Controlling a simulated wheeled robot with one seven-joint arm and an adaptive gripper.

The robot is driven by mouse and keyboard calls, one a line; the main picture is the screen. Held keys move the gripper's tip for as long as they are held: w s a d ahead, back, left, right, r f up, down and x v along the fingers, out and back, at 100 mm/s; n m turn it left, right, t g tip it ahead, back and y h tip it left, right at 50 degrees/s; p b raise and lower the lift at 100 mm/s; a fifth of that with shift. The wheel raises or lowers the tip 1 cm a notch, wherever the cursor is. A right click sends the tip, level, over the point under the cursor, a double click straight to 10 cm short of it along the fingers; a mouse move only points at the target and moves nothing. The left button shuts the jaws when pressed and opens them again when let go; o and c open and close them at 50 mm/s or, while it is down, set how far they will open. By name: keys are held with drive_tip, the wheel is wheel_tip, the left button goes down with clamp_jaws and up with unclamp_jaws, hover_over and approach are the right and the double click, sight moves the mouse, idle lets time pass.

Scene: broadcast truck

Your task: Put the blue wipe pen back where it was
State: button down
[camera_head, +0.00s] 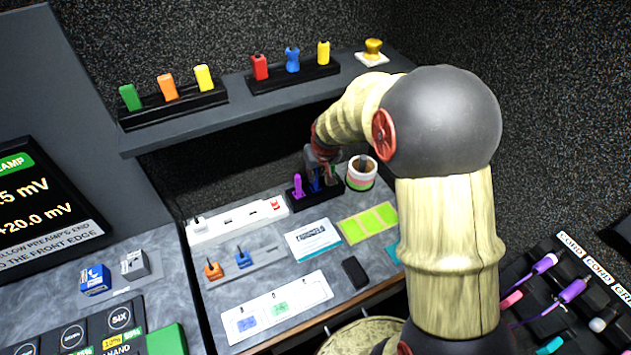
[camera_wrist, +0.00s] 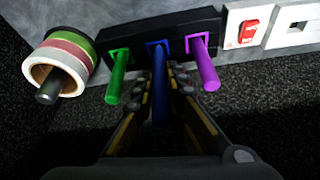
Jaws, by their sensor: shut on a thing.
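The blue wipe pen (camera_wrist: 160,100) is between the two fingers of my gripper (camera_wrist: 166,80), which is shut on it. In the wrist view the pen's far end meets the blue-rimmed socket in the middle of the black pen holder (camera_wrist: 137,36); how deep it sits I cannot tell. A green pen (camera_wrist: 117,75) and a purple pen (camera_wrist: 205,70) stand in the sockets on either side. In the head view my gripper (camera_head: 318,160) is over the holder (camera_head: 327,197), and the blue pen (camera_head: 315,185) shows only partly beneath it.
Tape rolls (camera_head: 361,172) stand close beside the holder, also in the wrist view (camera_wrist: 60,65). A white power strip (camera_head: 240,221) lies on the other side. A shelf (camera_head: 235,92) with coloured items overhangs behind. A wipe packet (camera_head: 313,240) and green notes (camera_head: 368,222) lie in front.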

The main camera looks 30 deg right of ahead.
drive_tip(key=shift+w+f+b, duration=0.15)
drive_tip(key=shift+f+b, duration=0.15)
drive_tip(key=shift+f, duration=0.65)
drive_tip(key=shift+w+f+b, duration=0.15)
drive_tip(key=shift+f+b, duration=0.1)
drive_tip(key=shift+f, duration=0.65)
drive_tip(key=shift+f, duration=0.2)
drive_tip(key=c, duration=1.9)
unclamp_jaws()
drive_tip(key=shift+o, duration=0.4)
